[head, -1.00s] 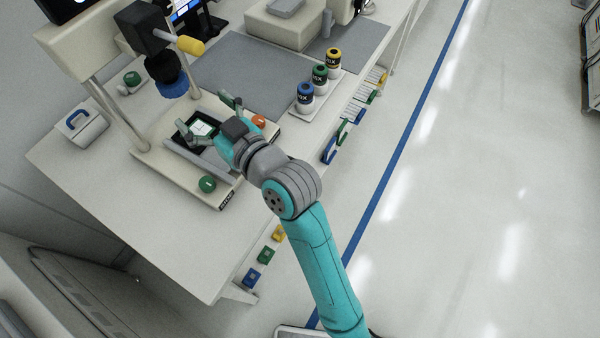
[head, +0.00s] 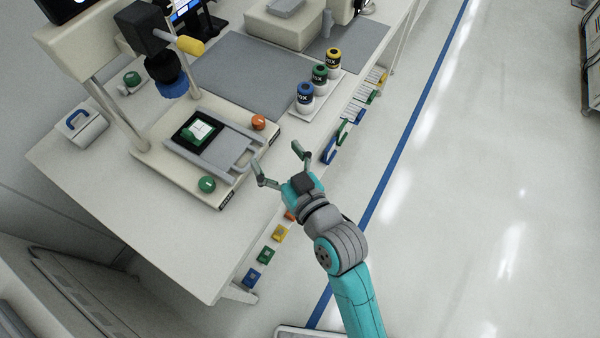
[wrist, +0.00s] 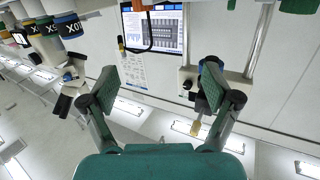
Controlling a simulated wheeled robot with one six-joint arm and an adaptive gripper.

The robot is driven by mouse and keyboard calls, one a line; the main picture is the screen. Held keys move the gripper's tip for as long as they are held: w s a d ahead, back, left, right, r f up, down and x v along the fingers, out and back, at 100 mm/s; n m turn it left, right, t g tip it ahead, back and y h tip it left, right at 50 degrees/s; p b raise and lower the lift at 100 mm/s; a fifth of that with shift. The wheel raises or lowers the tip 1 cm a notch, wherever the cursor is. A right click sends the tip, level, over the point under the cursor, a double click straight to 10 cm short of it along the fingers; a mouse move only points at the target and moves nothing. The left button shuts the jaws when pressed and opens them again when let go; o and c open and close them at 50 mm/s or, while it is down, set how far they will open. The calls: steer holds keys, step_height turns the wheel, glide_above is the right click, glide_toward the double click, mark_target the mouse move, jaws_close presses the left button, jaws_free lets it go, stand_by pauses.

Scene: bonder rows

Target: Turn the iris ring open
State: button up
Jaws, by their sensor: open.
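The black bonder head (head: 163,66) carries a ribbed blue ring (head: 174,90) at its lower end, which looks like the iris ring. A yellow-tipped handle (head: 190,45) sticks out beside it. My gripper (head: 279,157) is open and empty, off the front edge of the bench, well to the right of and below the ring and apart from it. In the wrist view, which looks upside down, my gripper's (wrist: 160,88) two fingers stand wide apart.
Under the head is a stage with a grey sliding frame (head: 212,157) and a black-edged green chip (head: 197,131). An orange knob (head: 258,122) and a green knob (head: 207,184) flank it. The aisle floor (head: 480,200) is clear.

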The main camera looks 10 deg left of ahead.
steer(key=s+d+f+m+h, duration=0.1)
steer(key=s+d+f, duration=0.1)
steer(key=d, duration=0.3)
steer(key=shift+f+t+h, duration=0.3)
steer(key=shift+f+t, duration=0.1)
steer(key=shift+f, duration=0.25)
